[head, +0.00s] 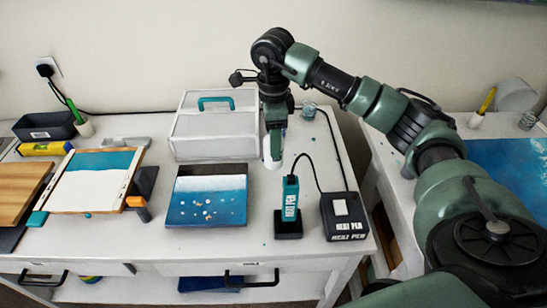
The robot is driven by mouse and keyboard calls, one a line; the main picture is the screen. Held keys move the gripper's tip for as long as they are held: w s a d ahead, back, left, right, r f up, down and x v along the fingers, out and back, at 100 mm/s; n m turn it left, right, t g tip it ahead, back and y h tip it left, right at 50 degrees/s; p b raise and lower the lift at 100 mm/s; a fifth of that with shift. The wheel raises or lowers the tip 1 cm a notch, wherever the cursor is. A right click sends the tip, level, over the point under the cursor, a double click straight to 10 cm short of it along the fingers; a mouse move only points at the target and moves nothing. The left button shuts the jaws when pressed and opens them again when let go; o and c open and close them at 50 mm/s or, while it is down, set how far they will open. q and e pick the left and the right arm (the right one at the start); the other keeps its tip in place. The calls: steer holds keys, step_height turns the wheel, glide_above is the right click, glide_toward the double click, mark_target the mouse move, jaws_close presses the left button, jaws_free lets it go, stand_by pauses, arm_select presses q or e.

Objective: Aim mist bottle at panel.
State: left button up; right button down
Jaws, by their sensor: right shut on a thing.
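My right gripper (273,143) hangs downward at the middle of the table, right of the white case. It is shut on a slim white thing, seemingly the mist bottle (271,163), which shows only in part below and beside the fingers. A blue panel (207,204) with a white upper band and pale spots lies on the table, left of and nearer than the gripper. Another panel (92,183), teal above and white below, rests tilted in a wooden frame farther left. Which way the bottle's nozzle points is too small to tell. My left gripper is not in view.
A teal heat pen (290,200) stands in a black holder beside its black control box (344,214), with cables behind. A white case (212,130) with a teal handle stands at the back. A yellow level (45,148) lies left. A second table (400,178) stands right.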

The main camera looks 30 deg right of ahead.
mark_target(273, 160)
step_height(273, 160, down, 2)
steer(key=shift+a+f, duration=0.1)
steer(key=shift+f, duration=0.35)
step_height(273, 160, down, 4)
steer(key=shift+r+p, duration=0.25)
steer(key=shift+p, duration=0.45)
steer(key=shift+f, duration=0.4)
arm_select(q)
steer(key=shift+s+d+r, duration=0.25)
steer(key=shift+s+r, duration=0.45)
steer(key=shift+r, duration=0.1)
arm_select(e)
steer(key=shift+f, duration=0.1)
steer(key=c, duration=0.7)
jaws_free()
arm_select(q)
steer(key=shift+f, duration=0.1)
